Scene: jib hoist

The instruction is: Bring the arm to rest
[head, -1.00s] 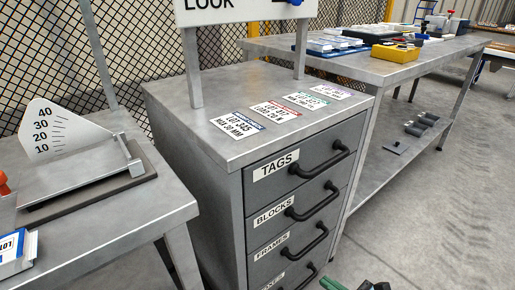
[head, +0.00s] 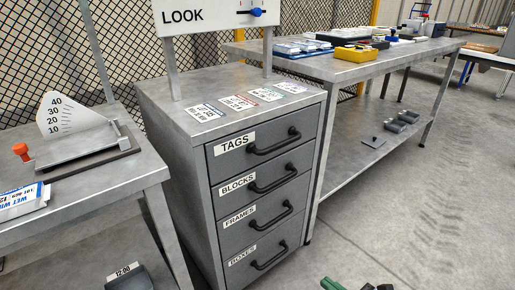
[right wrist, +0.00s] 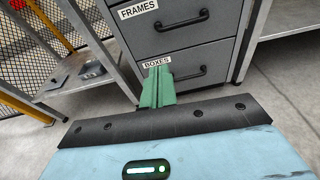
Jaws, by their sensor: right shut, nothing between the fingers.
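My right gripper shows its green fingers in the right wrist view (right wrist: 157,88). They are together with nothing between them, in front of the lower drawers of a grey cabinet. In the head view only a small green and dark part of my right gripper (head: 345,285) shows at the bottom edge, low over the floor and right of the cabinet. The rest of it is cut off. My left gripper is not in view.
The grey drawer cabinet (head: 215,185) has drawers labelled TAGS, BLOCKS, FRAMES and BOXES, all shut. A bench with an angle gauge (head: 70,118) stands left. A long metal table (head: 375,68) stands behind right. The concrete floor (head: 410,220) at right is clear.

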